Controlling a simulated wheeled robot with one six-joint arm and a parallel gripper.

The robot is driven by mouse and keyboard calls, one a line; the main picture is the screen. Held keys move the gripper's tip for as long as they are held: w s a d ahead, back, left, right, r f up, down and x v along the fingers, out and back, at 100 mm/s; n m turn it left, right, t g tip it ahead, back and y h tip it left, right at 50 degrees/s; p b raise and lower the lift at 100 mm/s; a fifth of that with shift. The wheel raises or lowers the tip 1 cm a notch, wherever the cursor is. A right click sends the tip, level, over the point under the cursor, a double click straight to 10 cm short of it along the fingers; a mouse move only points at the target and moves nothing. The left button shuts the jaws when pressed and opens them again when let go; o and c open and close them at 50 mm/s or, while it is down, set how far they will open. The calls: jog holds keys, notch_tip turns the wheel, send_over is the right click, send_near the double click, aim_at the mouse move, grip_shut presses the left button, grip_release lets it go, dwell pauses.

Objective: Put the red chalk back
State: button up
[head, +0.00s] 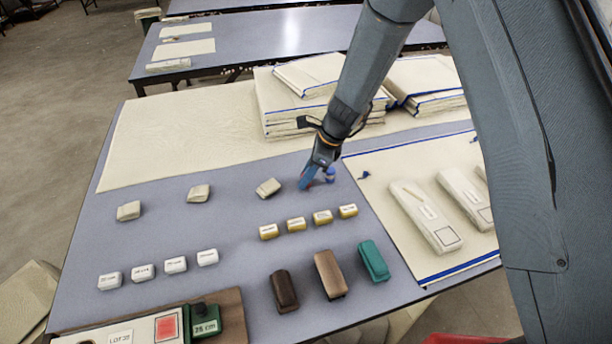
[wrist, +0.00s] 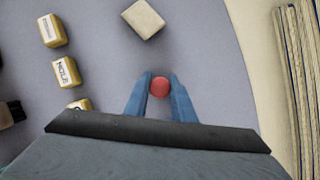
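The red chalk (wrist: 159,87) shows in the wrist view as a small round red end between the two blue fingertips of my gripper (wrist: 160,85). Both fingers appear to touch its sides, so the gripper looks shut on it. In the head view my gripper (head: 319,178) is low over the grey table, right of a cream block (head: 268,187). The chalk cannot be made out there. I cannot tell whether it touches the table.
Yellow labelled blocks (head: 295,224) stand in a row in front of my gripper. White labelled blocks (head: 175,264) and dark, brown and green blocks (head: 373,261) are nearer. A board (head: 235,322) lies front left. Folded cloth stacks (head: 280,104) stand behind.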

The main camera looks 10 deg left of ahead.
jog(key=o, duration=0.4)
jog(key=b+v, duration=0.1)
jog(key=v, duration=1.1)
jog(key=shift+r, duration=0.15)
jog(key=s+d+r+n+h, duration=0.1)
jog(key=s+d+n, duration=0.5)
jog(key=s+d, duration=0.1)
jog(key=s+d+r+n+h, duration=0.1)
jog(key=s+d+n+h, duration=0.1)
jog(key=s+d+n, duration=0.4)
jog(key=s+d+r+n+h, duration=0.1)
jog(key=s+d+n, duration=0.5)
jog(key=s+d, duration=0.3)
jog(key=shift+s+d+r+h, duration=0.1)
jog(key=shift+s+d+h, duration=0.05)
jog(key=shift+d, duration=0.35)
jog(key=shift+s+d+r+h, duration=0.1)
jog(key=shift+d+r+h, duration=0.05)
jog(key=shift+d, duration=0.35)
